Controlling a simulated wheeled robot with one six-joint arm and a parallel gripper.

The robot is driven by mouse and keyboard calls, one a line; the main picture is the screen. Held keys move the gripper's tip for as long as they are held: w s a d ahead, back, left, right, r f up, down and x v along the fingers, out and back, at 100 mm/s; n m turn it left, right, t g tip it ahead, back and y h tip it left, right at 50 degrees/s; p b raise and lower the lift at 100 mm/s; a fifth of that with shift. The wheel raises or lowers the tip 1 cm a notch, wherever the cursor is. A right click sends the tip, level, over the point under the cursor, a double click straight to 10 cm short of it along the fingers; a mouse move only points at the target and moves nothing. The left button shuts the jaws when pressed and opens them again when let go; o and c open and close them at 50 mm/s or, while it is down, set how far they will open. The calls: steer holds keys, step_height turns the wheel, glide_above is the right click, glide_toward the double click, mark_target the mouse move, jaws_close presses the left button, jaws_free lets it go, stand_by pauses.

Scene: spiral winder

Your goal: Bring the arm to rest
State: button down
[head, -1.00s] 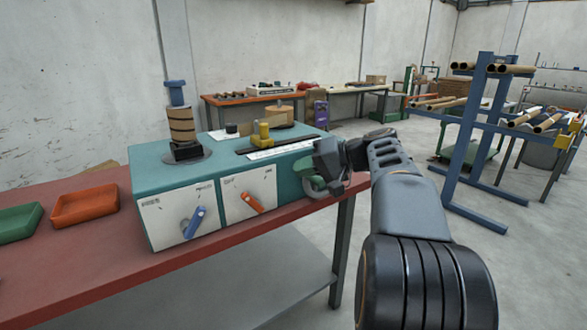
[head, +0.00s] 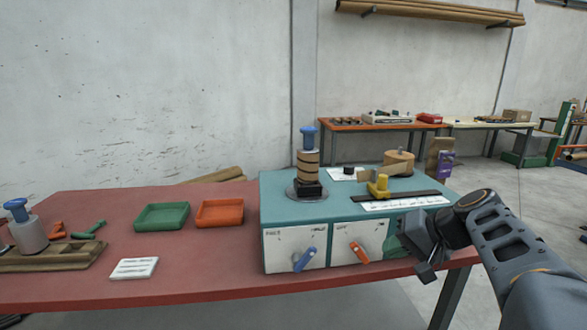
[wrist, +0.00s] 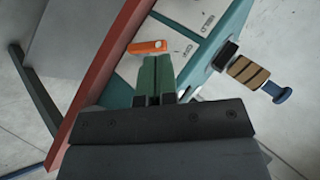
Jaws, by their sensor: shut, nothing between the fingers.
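My gripper (head: 392,246) is at the front right corner of the teal winder (head: 290,229), in front of its end face as the head view shows it. Its green fingers (wrist: 158,76) are together and hold nothing. The winder's blue lever (head: 306,259) and orange lever (head: 359,252) are on the white front panels. The orange lever (wrist: 148,47) shows just beyond the fingertips in the wrist view. A brown striped tube (head: 307,163) stands on the winder's spindle with a blue knob on top. I cannot tell the exact gap between gripper and winder.
The winder stands on a red bench (head: 200,284). A green tray (head: 162,216), an orange tray (head: 219,212), a white card (head: 134,268) and a wooden rack (head: 55,257) lie to its left. Open floor (head: 530,190) lies to the right.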

steer(key=s+a+r+n+g+h+p, duration=0.1)
steer(key=s+a+r+n+h+p, duration=0.1)
steer(key=s+p, duration=0.4)
steer(key=s+a+r+n+g+h+p, duration=0.1)
steer(key=s+a+n+h+p, duration=0.1)
steer(key=s+h+p, duration=0.3)
steer(key=s+a+p, duration=0.1)
steer(key=p, duration=0.3)
steer(key=shift+s+a+r, duration=0.2)
steer(key=shift+r, duration=0.15)
steer(key=shift+d, duration=0.15)
